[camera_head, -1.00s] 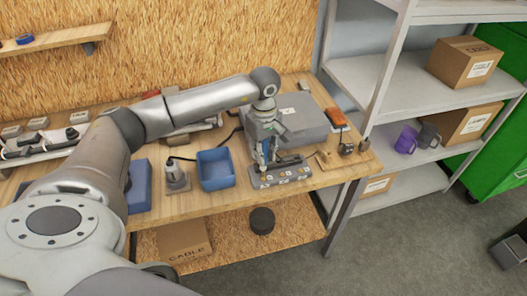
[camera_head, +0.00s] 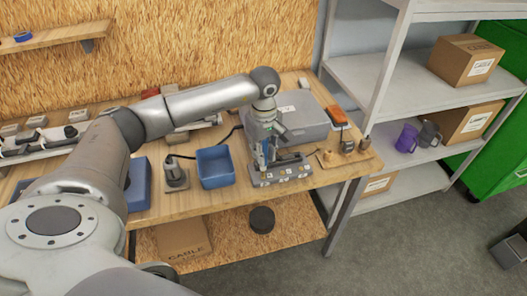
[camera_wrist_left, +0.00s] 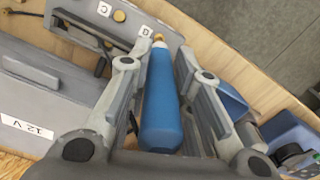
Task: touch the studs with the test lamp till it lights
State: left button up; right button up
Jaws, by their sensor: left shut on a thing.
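My left gripper (camera_head: 266,160) is shut on the blue test lamp (camera_wrist_left: 162,108), which points down at the stud strip. The lamp's blue handle lies between the two fingers in the left wrist view. Its tip end is at a brass stud (camera_wrist_left: 158,37) on the grey stud strip (camera_wrist_left: 170,36); I cannot tell whether they touch. Another brass stud (camera_wrist_left: 119,16) has a label C beside it. I see no clear glow on the lamp. In the head view the strip (camera_head: 290,178) lies near the bench's front edge, partly hidden by the gripper. My right gripper is not in view.
A grey case (camera_head: 300,118) stands behind the strip; the wrist view shows its 12 V label (camera_wrist_left: 27,127). Small blocks (camera_head: 327,158) sit to the right, near the shelf rack (camera_head: 385,78).

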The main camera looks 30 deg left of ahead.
pick_arm(q)
jog(key=shift+r, duration=0.15)
dwell(0.5)
jog(key=shift+r+p, duration=1.25)
jog(key=shift+r, duration=1.15)
